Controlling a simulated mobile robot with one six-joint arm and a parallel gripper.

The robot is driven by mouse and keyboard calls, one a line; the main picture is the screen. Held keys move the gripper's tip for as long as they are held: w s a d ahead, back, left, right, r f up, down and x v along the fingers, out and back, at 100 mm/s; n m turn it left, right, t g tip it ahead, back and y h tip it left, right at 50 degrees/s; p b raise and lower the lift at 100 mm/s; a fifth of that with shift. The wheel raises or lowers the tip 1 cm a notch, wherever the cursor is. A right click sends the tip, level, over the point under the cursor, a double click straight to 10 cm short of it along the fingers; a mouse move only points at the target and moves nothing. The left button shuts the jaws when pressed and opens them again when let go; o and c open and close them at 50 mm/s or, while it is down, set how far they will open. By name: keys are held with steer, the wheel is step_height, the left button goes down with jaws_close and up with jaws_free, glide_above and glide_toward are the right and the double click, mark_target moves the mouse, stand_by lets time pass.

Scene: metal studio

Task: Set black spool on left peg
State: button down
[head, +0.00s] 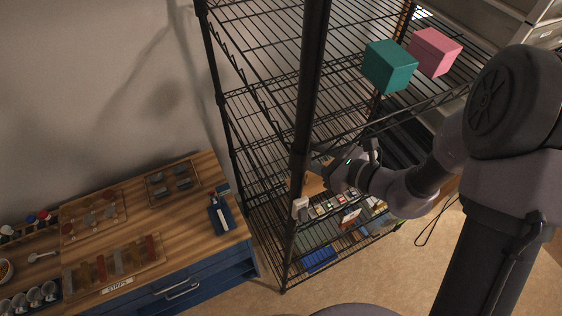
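I cannot make out a black spool or a left peg in the head view. My gripper (334,174) is at the wire rack (240,105), level with its middle part and just right of the front black post. Its fingers are small, dark and partly hidden, so I cannot tell whether they are open or hold anything. An orange-brown thing (313,184) shows beside the gripper, partly behind the post. I cannot tell whether they touch. A small white piece (300,207) is at the post just below.
A teal cube (390,66) and a pink cube (434,51) sit on an upper shelf. Small items and a blue bin (319,259) lie on lower shelves. Left is a wood-topped bench (190,212) with trays, a STRIPS label (117,284) and blue drawers. Tan floor is clear in front.

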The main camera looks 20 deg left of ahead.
steer(key=f, duration=0.1)
steer(key=d+f, duration=0.1)
steer(key=f, duration=0.1)
steer(key=d+f, duration=0.1)
steer(key=shift+s+d+f, duration=0.2)
steer(key=shift+s+f, duration=0.1)
steer(key=shift+s, duration=0.1)
steer(key=f, duration=0.4)
steer(key=shift+w+a+f, duration=0.15)
steer(key=shift+a+f, duration=0.25)
steer(key=shift+d, duration=0.25)
steer(key=shift+a+f, duration=0.1)
steer(key=shift+f, duration=0.05)
steer(key=c, duration=0.7)
jaws_free()
steer(key=shift+c, duration=0.2)
